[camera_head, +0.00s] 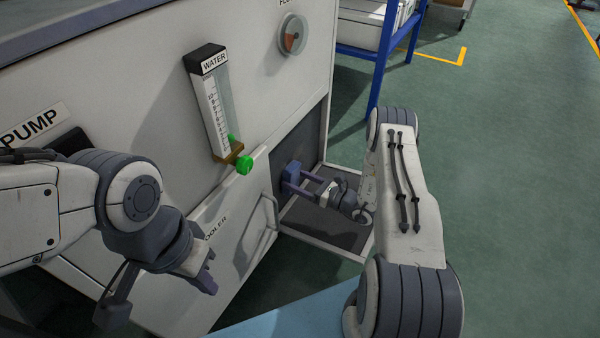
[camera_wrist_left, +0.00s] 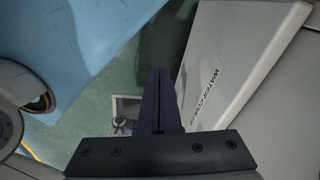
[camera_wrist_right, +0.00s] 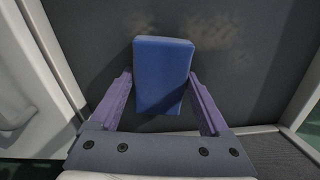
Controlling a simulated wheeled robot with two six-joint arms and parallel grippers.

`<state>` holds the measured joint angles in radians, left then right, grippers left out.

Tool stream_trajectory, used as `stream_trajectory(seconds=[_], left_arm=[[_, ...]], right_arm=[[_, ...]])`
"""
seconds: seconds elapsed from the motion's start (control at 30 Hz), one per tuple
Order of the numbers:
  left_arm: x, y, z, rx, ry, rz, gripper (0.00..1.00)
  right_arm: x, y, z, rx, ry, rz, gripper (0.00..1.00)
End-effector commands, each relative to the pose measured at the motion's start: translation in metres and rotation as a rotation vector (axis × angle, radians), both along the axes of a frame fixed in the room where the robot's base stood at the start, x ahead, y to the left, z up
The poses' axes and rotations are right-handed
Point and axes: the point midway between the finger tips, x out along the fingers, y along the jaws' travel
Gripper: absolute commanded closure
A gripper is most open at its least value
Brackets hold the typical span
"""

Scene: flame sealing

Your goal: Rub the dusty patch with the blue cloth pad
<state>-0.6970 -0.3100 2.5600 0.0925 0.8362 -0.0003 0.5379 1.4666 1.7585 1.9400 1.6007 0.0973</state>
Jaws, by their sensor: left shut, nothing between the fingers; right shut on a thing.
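The blue cloth pad (camera_wrist_right: 163,75) is held between the purple fingers of my right gripper (camera_wrist_right: 163,100). In the head view the pad (camera_head: 291,171) is at the dark panel inside the open compartment, with my right gripper (camera_head: 305,183) behind it. The dusty patch (camera_wrist_right: 240,50) shows as faint lighter smudges on the dark panel around and beyond the pad. I cannot tell whether the pad touches the panel. My left gripper (camera_head: 207,279) is shut and empty in front of the cabinet door; its fingers also show in the left wrist view (camera_wrist_left: 159,100).
The open cooler door (camera_head: 228,235) with its handle stands left of the compartment. A framed tray-like floor (camera_head: 325,232) lies below the panel. A water gauge (camera_head: 217,105) with a green knob (camera_head: 244,165) and a dial (camera_head: 292,36) are on the cabinet. A blue rack (camera_head: 377,50) stands behind.

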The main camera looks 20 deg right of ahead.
Motion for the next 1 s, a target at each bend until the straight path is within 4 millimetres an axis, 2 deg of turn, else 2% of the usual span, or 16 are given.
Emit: stream_trajectory(seconds=[0.73,1.0], left_arm=[[0.0,0.0,0.022,0.0,0.0,0.0,1.0],[0.0,0.0,0.044,0.0,0.0,0.0,1.0]], right_arm=[[-0.025,0.027,0.002,-0.001,-0.001,0.0,0.64],[-0.023,0.028,0.025,-0.001,-0.002,0.001,0.64]])
